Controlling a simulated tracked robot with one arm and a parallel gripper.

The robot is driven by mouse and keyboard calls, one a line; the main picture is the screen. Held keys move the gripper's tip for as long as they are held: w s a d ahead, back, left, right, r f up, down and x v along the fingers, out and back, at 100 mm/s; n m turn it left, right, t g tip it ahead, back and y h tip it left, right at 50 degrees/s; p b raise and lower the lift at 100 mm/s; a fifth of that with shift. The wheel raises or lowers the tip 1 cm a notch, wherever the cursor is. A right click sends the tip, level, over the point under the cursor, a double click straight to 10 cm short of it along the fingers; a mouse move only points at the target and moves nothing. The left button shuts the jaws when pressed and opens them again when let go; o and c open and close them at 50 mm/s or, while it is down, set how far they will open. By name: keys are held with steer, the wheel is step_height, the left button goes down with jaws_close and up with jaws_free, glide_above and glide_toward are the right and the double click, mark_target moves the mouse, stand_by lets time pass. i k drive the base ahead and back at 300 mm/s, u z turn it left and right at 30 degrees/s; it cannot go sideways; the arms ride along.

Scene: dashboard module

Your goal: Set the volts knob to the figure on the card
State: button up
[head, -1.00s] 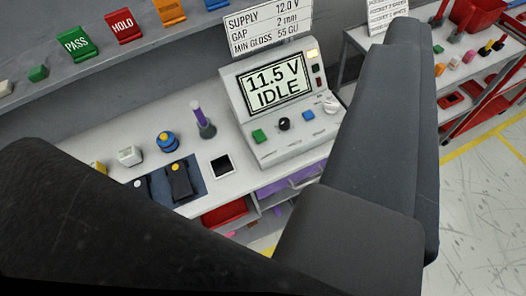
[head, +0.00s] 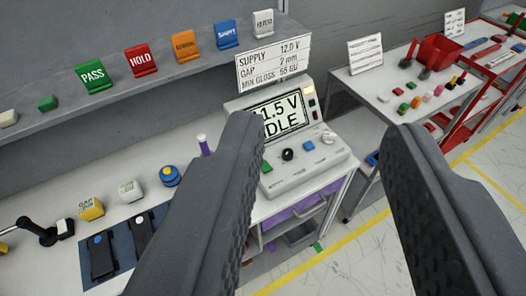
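The card (head: 275,64) stands above the grey dashboard module (head: 306,178) and reads SUPPLY 12.0 V, GAP 2 mm, MIN GLOSS 55 GU. The module's screen (head: 290,112) shows "1.5 V" and "DLE", its left edge hidden by my left finger. The module's front panel has a black knob (head: 288,155) with a white mark and a pale knob (head: 328,137); their labels are too small to read. My gripper (head: 325,125) is open and empty. Its fingers frame the module, the left one overlapping its left side in view, and touch neither knob.
A green button (head: 266,167) and a blue button (head: 309,146) sit beside the black knob. A shelf with coloured signs (head: 140,61) runs behind. The bench at left holds blocks and a blue mat (head: 122,246). A trolley (head: 383,89) stands right.

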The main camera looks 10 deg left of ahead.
mark_target(288, 153)
steer(key=u, duration=0.1)
steer(key=i, duration=1)
steer(key=z, duration=0.1)
